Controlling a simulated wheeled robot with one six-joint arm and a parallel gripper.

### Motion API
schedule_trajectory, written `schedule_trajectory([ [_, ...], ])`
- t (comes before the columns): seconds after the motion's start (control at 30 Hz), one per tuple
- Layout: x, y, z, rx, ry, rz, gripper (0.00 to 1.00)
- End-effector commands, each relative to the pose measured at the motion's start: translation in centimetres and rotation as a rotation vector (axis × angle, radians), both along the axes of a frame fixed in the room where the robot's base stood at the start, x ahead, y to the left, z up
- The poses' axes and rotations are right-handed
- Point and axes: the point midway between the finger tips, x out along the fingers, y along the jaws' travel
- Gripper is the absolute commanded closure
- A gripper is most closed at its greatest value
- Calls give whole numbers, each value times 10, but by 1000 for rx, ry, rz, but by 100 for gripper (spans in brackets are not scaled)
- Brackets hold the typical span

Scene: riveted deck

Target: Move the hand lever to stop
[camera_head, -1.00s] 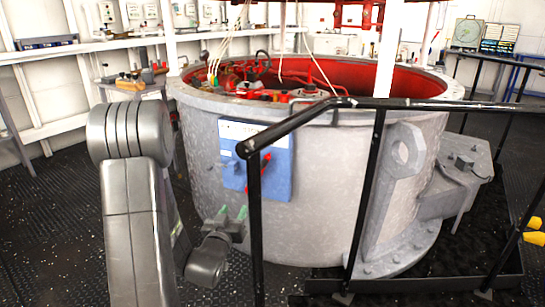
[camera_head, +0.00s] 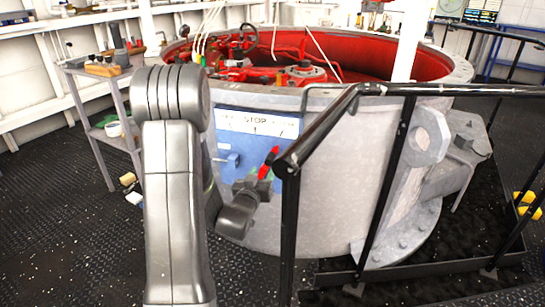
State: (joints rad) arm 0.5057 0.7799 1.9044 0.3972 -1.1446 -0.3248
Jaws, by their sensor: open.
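A blue panel (camera_head: 226,143) is fixed to the side of the large grey drum. Its white label strip (camera_head: 256,122) reads STOP at the middle, with small marks beneath. The hand lever's red grip (camera_head: 269,161) slants up to the right, close beside the black rail post. A blue projecting part (camera_head: 228,160) shows left of it. My gripper (camera_head: 264,179) is open, its green-tipped fingers just below and around the lower end of the red grip. I cannot tell whether they touch it. My arm hides the panel's left edge, and the lever's pivot is hidden.
A black handrail (camera_head: 320,128) with posts stands in front of the drum (camera_head: 330,205), close to the lever and gripper. A grey side table (camera_head: 100,68) stands at left. Small items lie on the dark floor near it. The floor at lower left is clear.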

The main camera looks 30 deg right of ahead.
Motion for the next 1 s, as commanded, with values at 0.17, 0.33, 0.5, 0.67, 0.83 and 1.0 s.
schedule_trajectory([
  [0.17,26,-31,-1,-1,-4,-2,54],
  [0.33,47,-56,-2,0,-2,-1,54],
  [0.5,61,-72,-1,0,-2,-1,54],
  [0.67,67,-79,0,0,-1,0,54],
  [0.83,68,-80,0,0,0,1,54],
  [1.0,68,-80,0,1,-1,0,64],
])
